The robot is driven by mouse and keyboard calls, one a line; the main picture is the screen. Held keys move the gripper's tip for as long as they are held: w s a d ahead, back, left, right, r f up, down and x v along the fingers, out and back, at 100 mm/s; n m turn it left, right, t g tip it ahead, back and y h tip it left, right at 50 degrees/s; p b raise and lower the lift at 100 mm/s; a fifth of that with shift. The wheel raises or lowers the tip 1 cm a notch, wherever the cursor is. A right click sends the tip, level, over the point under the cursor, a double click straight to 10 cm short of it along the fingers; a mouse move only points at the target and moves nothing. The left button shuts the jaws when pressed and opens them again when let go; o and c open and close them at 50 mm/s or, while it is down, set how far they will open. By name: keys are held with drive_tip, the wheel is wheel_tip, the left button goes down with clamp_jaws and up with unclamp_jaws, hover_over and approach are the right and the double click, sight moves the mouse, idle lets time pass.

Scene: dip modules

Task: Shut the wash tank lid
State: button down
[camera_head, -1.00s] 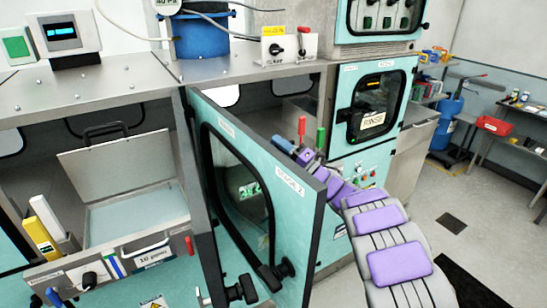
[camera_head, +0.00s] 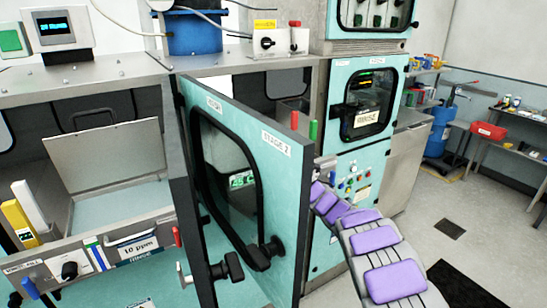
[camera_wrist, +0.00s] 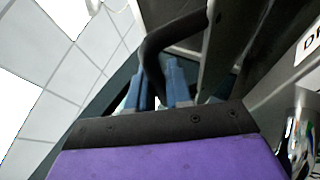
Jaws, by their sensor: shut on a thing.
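In the wrist view my gripper (camera_wrist: 159,88) has its two blue fingers shut on a black curved handle (camera_wrist: 182,33). The handle joins a dark panel above; whether this is the wash tank lid I cannot tell. In the head view my purple-padded arm reaches behind the open teal door (camera_head: 283,205) marked STAGE 2, which hides the gripper and what it holds. At left, a metal lid (camera_head: 105,157) with a dark handle (camera_head: 93,118) stands tilted up over an open tank. Which tank is the wash tank is not readable.
The teal door stands out between the left tank and my arm, with black knobs (camera_head: 229,267) on its edge. Red (camera_head: 294,120) and green (camera_head: 313,130) posts rise behind it. A RINSE cabinet (camera_head: 367,105) stands to the right. Open floor (camera_head: 475,215) lies at far right.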

drive_tip(key=shift+w+d+t, duration=0.1)
drive_tip(key=shift+d+t, duration=0.15)
drive_tip(key=shift+t, duration=0.05)
drive_tip(key=c, duration=1.1)
unclamp_jaws()
drive_tip(key=shift+d, duration=0.2)
drive_tip(key=shift+a, duration=0.3)
